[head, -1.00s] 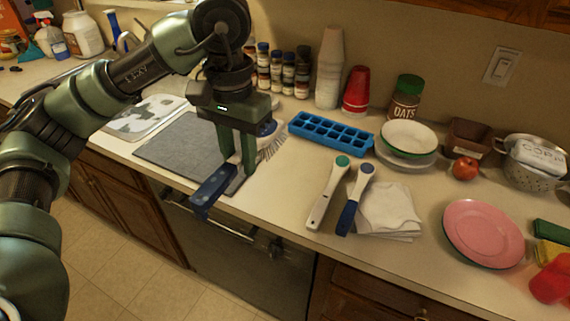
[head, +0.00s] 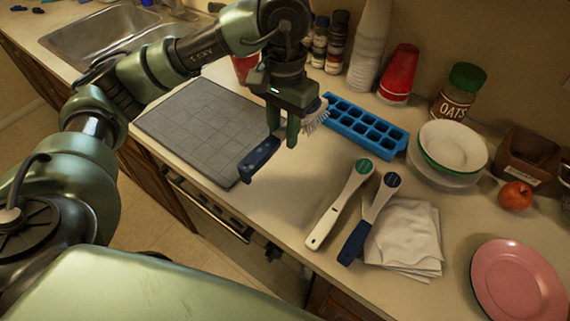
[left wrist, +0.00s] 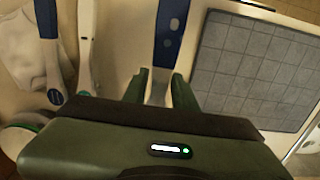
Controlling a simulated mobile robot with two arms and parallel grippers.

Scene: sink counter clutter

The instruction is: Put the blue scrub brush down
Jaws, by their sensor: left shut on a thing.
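The blue scrub brush (head: 262,157) has a dark blue handle and a head with pale bristles. My left gripper (head: 283,140) is shut on it between handle and head, just right of the grey mat. I cannot tell whether the brush touches the counter. In the left wrist view, the blue handle (left wrist: 170,32) sticks out beyond the fingers of my left gripper (left wrist: 160,90); the bristles are hidden there. My right gripper is not in view.
A white-handled brush (head: 338,208) and a blue-and-white brush (head: 355,240) lie to the right, the latter partly by folded white cloths (head: 408,240). A blue ice tray (head: 365,128) lies behind. Clear counter lies between the held brush and the white-handled brush.

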